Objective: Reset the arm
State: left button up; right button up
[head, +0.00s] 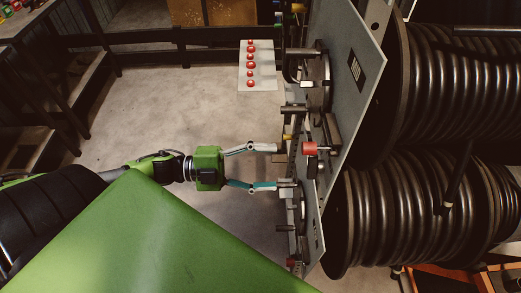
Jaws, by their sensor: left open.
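My left gripper (282,166) is in the middle of the head view, at the end of my green and black left arm, which comes in from the left. Its two fingers are spread apart and point right, toward the hose crimper's grey panel (340,75). The fingertips are close to the panel's fittings; I cannot tell whether they touch. Nothing shows clearly between the fingers. A red cylinder part (310,148) sits on the panel just right of the upper fingertip. My right gripper is not in view.
Large ribbed black hose reels (460,85) fill the right side behind the panel. A light plate with several red buttons (243,65) stands beyond the gripper. Dark shelving (50,75) is at the left. Bare concrete floor (150,100) lies between.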

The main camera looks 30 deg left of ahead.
pick_arm(q)
jog(key=shift+s+a, duration=0.45)
jog(key=shift+a, duration=0.15)
jog(key=w+a+f+n+t+y, duration=0.1)
jog(key=a+f+n+t+y, duration=0.1)
jog(key=a+f+n+y, duration=0.75)
jog(key=w+a+f+n+t+y, duration=0.15)
jog(key=a+f, duration=0.35)
jog(key=f, duration=0.9)
jog(key=s+a+f+n+g+y, duration=0.1)
jog(key=s+f+n+g+y, duration=0.3)
jog(key=f, duration=0.7)
jog(key=s+d+f+n+g, duration=0.4)
jog(key=s+f, duration=1)
jog(key=s+d+f+n+g, duration=0.1)
jog(key=s+d+f+g, duration=0.1)
jog(key=s+d, duration=0.3)
jog(key=s+d+f+g, duration=0.2)
jog(key=s+d+f, duration=0.3)
jog(key=s, duration=0.5)
jog(key=shift+s+d+n, duration=0.2)
jog(key=shift+d+n, duration=0.2)
jog(key=shift+d, duration=0.05)
jog(key=shift+g, duration=0.25)
